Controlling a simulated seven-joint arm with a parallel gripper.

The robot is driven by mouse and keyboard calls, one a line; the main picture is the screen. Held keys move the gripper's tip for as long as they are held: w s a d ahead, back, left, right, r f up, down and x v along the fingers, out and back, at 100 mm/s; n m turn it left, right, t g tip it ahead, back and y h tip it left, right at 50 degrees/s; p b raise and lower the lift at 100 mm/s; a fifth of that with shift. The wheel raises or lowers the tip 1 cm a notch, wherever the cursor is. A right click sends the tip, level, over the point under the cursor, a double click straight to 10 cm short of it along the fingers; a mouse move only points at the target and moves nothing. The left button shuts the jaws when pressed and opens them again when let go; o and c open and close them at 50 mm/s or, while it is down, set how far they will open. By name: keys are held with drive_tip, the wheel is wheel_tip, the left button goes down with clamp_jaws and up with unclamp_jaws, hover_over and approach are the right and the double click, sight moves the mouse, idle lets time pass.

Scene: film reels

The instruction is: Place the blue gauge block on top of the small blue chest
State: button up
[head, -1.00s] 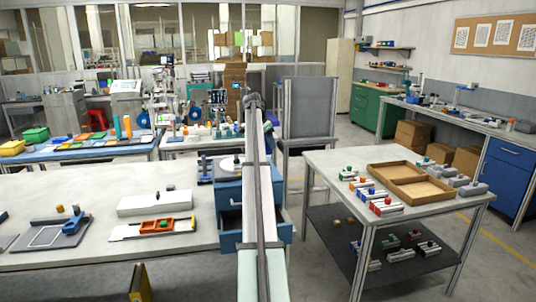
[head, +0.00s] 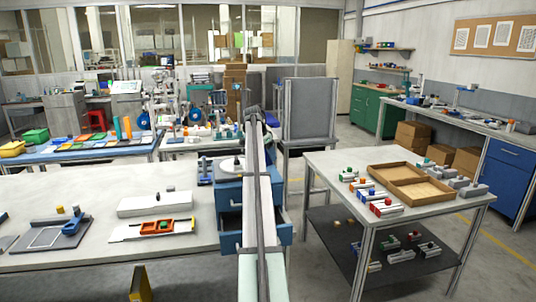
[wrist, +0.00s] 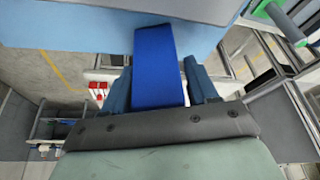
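In the wrist view my gripper (wrist: 159,88) is shut on the blue gauge block (wrist: 157,62), with a finger against each side. The block's far end overlaps a light blue surface (wrist: 75,22), which looks like part of the small blue chest. I cannot tell whether the block touches it. In the head view the small blue chest (head: 229,192) stands at the right end of the pale workbench, partly hidden behind my arm. A drawer (head: 285,235) juts out on its right side. The block and gripper fingers are hidden in the head view.
The pale workbench (head: 60,190) holds a white block and an orange-framed fixture (head: 165,227). A second table (head: 330,165) with a wooden tray (head: 372,169) stands to the right, across a floor gap.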

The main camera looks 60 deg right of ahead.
drive_tip(key=shift+o, duration=1.2)
drive_tip(key=shift+r, duration=0.1)
drive_tip(key=v, duration=1.2)
drive_tip(key=shift+w, duration=0.1)
